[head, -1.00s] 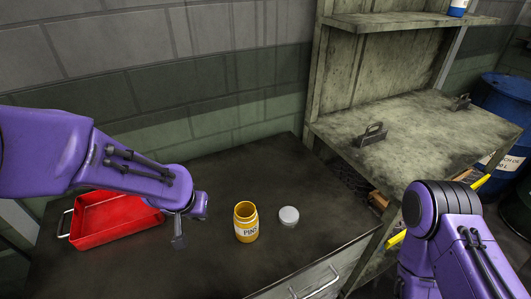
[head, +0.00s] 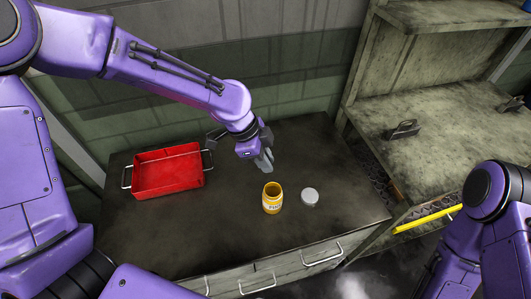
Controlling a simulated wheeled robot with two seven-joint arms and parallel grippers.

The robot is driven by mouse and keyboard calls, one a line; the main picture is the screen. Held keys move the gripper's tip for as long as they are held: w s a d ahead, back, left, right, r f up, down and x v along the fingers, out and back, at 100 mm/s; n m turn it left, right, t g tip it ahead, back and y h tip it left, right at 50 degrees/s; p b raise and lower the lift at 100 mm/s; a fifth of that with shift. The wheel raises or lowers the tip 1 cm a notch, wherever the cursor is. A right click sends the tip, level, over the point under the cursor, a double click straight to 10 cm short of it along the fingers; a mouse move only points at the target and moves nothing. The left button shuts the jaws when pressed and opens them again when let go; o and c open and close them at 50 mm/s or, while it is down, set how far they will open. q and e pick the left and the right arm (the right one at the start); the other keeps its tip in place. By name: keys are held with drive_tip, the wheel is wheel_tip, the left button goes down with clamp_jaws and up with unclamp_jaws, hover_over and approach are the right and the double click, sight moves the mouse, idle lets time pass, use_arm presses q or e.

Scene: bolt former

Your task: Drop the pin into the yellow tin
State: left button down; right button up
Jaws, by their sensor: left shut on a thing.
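The yellow tin (head: 273,200) stands upright and open on the dark cabinet top, with a pale label on its front. Its round grey lid (head: 310,196) lies on the top just to the right of it. My left gripper (head: 265,163) is above the cabinet top, behind and slightly left of the tin, fingers pointing down. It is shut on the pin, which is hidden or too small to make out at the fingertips. My right arm (head: 475,230) is at the right edge, and its gripper is out of view.
A red tray (head: 168,172) with wire handles sits on the cabinet top (head: 200,225) at left. A worn workbench (head: 440,150) with a grey metal part (head: 403,129) stands to the right. The cabinet top in front of the tin is clear.

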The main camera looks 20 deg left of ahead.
use_arm(q)
wheel_tip(320, 180, down, 6)
drive_tip(key=shift+s+r, duration=0.1)
drive_tip(key=shift+r, duration=0.05)
idle(0.3)
drive_tip(key=c, duration=1)
unclamp_jaws()
drive_tip(key=shift+r, duration=0.1)
drive_tip(key=b+v, duration=0.1)
drive_tip(key=v, duration=0.9)
drive_tip(key=shift+a+r+b, duration=0.1)
drive_tip(key=shift+r+b, duration=0.05)
drive_tip(key=shift+b, duration=0.25)
